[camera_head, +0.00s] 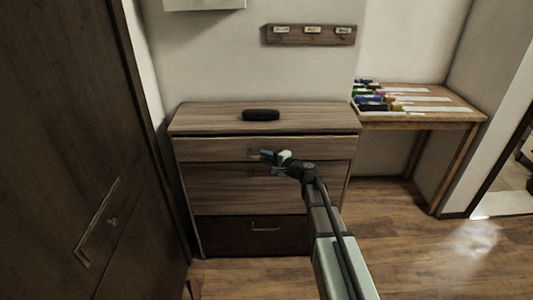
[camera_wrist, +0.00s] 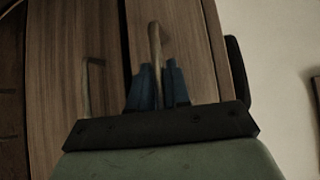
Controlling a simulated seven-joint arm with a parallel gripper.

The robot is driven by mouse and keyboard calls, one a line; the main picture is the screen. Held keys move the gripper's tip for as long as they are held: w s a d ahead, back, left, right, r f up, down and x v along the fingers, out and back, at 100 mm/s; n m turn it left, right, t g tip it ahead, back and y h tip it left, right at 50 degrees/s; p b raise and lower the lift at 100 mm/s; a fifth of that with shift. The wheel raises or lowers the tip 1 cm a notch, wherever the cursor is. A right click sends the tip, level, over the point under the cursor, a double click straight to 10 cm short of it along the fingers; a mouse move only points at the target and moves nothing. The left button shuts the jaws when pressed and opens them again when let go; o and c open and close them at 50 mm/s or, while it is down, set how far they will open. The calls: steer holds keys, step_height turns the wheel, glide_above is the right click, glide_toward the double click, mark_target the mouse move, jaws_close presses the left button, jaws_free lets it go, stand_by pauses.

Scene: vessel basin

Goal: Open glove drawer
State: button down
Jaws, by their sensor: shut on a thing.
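A wooden chest of drawers (camera_head: 225,190) stands against the wall. Its top drawer (camera_head: 205,150) has a thin metal handle, seen in the wrist view (camera_wrist: 155,40). My gripper (camera_head: 264,155) is at this drawer front, with its blue fingers (camera_wrist: 158,88) shut on the handle. A dark line runs between the top drawer and the chest's top. I cannot tell how far the drawer stands out. The middle drawer's handle (camera_wrist: 88,85) is beside my fingers in the wrist view. The dark bottom drawer (camera_head: 225,237) looks shut. No drawer shows its contents.
A black rounded object (camera_head: 261,115) lies on the chest's top. A brown door or cabinet (camera_head: 60,150) is close on the left. A wooden table (camera_head: 440,105) with several coloured items stands at the right. A hook rail (camera_head: 310,36) hangs above. The floor in front is clear.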

steer(key=s, duration=1.1)
steer(key=shift+s, duration=0.25)
steer(key=c, duration=1.2)
jaws_free()
steer(key=shift+d, duration=0.1)
steer(key=shift+v, duration=3.7)
